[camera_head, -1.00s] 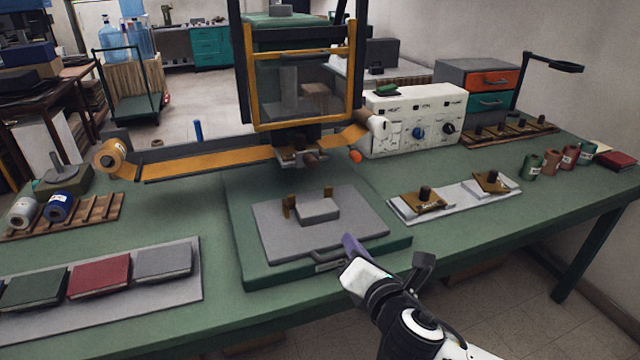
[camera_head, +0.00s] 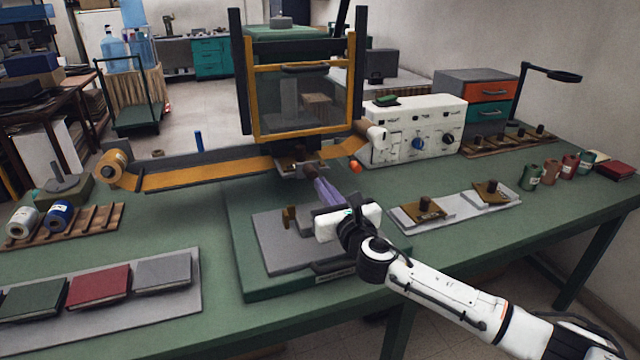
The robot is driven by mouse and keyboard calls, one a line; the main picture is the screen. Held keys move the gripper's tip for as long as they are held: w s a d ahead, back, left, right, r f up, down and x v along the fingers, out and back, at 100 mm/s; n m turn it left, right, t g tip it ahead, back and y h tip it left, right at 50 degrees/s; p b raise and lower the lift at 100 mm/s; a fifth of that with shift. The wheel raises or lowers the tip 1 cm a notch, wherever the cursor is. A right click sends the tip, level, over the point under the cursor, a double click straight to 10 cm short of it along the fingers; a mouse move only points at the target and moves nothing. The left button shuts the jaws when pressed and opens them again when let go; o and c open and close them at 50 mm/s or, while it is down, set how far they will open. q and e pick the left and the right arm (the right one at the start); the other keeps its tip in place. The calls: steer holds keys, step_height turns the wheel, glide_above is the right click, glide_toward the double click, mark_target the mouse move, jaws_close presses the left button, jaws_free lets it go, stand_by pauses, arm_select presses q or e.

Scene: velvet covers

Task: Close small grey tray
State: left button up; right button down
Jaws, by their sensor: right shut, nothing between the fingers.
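The small grey tray (camera_head: 285,248) is a flat grey plate with a dark handle (camera_head: 332,266) at its front edge. It lies pulled out toward me on the green base (camera_head: 290,286) of the press. A brass guide piece (camera_head: 289,217) stands on it; the grey block beside that guide is now hidden behind my gripper. My right gripper (camera_head: 323,186) is over the tray, its purple fingers together and empty, pointing away toward the press head. Whether it touches anything on the tray cannot be told. My left gripper is out of view.
The press, with its yellow-framed guard (camera_head: 302,100) and print head (camera_head: 298,166), stands behind the tray. An orange foil strip (camera_head: 205,176) runs to its left. A plate with brass stamps (camera_head: 455,212) lies right; a board with books (camera_head: 185,305) lies front left.

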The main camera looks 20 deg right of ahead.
mark_target(315, 176)
steer(key=shift+w, duration=1.15)
steer(key=w+b, duration=0.2)
steer(key=w, duration=0.2)
steer(key=shift+w+a, duration=0.15)
steer(key=shift+w, duration=0.05)
steer(key=shift+s, duration=0.15)
